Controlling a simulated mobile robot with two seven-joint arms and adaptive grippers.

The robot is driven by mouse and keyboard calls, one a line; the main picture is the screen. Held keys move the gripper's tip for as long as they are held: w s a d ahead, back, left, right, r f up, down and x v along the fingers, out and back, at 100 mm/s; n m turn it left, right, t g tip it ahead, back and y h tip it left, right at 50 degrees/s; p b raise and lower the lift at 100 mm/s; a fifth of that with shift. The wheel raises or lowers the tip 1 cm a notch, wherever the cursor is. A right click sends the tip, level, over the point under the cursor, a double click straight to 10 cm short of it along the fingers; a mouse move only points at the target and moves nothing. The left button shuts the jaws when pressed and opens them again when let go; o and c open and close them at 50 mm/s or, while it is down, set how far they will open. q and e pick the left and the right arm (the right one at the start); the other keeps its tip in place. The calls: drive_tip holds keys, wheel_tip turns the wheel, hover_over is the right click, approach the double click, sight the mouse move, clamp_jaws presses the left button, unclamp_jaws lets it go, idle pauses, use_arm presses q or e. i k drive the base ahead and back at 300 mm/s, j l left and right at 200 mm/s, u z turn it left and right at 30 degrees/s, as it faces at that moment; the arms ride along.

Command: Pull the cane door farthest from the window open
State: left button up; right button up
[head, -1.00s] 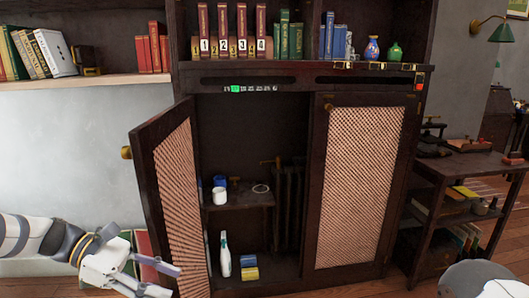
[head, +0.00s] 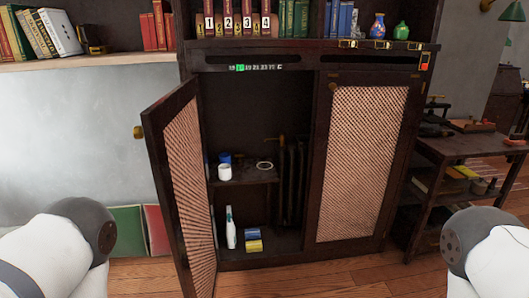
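A dark wooden cabinet has two cane doors. The left cane door (head: 190,180) stands swung open toward me, with a brass knob (head: 138,132) on its outer face at the left. The right cane door (head: 363,160) is closed, with a small knob (head: 333,87) near its upper left corner. No window is visible, so I cannot tell which door is farthest from it. Parts of both my arms show at the lower left and lower right, but neither gripper is in view. Nothing of mine visibly touches either door.
Inside the open side, a shelf (head: 248,177) holds a white cup (head: 225,172) and a ring. A white bottle (head: 230,228) and sponges stand below. A side table (head: 462,150) stands at right. Wooden floor (head: 330,268) in front is clear.

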sight(365, 120)
drive_tip(key=j+z, duration=0.15)
drive_tip(key=j, duration=1.65)
drive_tip(key=l+z, duration=0.2)
drive_tip(key=z, duration=0.25)
drive_tip(key=i+l+z, duration=0.1)
drive_tip(key=z, duration=0.35)
drive_tip(key=i, duration=0.05)
